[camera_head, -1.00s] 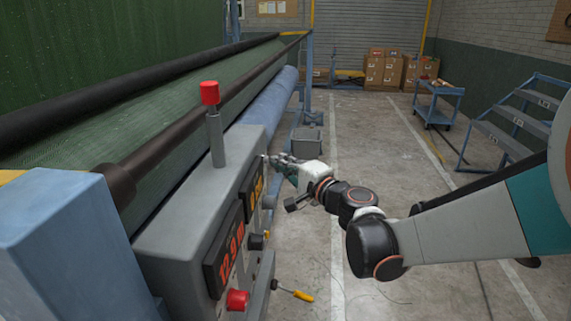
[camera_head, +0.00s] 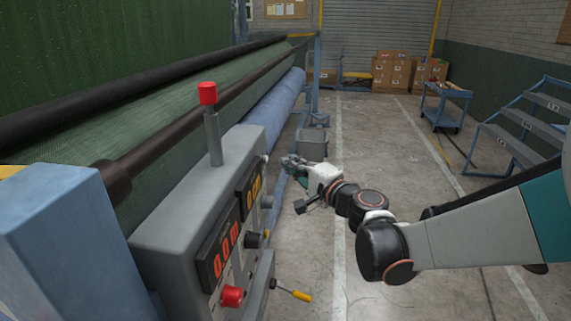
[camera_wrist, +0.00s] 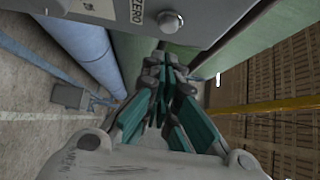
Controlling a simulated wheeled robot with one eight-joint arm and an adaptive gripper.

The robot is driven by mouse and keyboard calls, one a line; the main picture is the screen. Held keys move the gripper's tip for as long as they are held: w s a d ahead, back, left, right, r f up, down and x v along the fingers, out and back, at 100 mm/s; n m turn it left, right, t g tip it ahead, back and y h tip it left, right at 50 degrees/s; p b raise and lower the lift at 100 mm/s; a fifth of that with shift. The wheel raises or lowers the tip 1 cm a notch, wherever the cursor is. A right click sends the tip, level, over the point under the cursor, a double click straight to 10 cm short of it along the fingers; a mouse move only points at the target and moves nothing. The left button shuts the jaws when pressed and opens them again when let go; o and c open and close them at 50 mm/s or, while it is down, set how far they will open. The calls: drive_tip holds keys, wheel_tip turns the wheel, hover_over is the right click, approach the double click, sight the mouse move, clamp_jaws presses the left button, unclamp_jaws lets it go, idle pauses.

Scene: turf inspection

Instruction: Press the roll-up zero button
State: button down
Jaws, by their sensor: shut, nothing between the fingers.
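The grey control box (camera_head: 185,225) stands at the left in the head view. Its lower display (camera_head: 220,252) reads 0.0 in red, with a unit partly blurred. In the wrist view the box's panel (camera_wrist: 120,12) crosses the top, with a label (camera_wrist: 137,12) ending in ZERO. A round metallic zero button (camera_wrist: 170,22) sits beside that label. My gripper (camera_wrist: 168,75) is shut and empty, with its fingertips below the button in the picture and apart from it. In the head view my gripper (camera_head: 287,161) is to the right of the box, clear of its face.
A red lamp (camera_head: 207,93) tops a post on the box. A red button (camera_head: 232,296), a dark knob (camera_head: 254,240) and a yellow-handled screwdriver (camera_head: 295,293) are at the front. A grey bin (camera_head: 310,143) stands beyond my gripper.

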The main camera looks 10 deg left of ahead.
drive_tip(key=p+v, duration=0.2)
drive_tip(key=v, duration=0.7)
drive_tip(key=shift+s+d, duration=0.15)
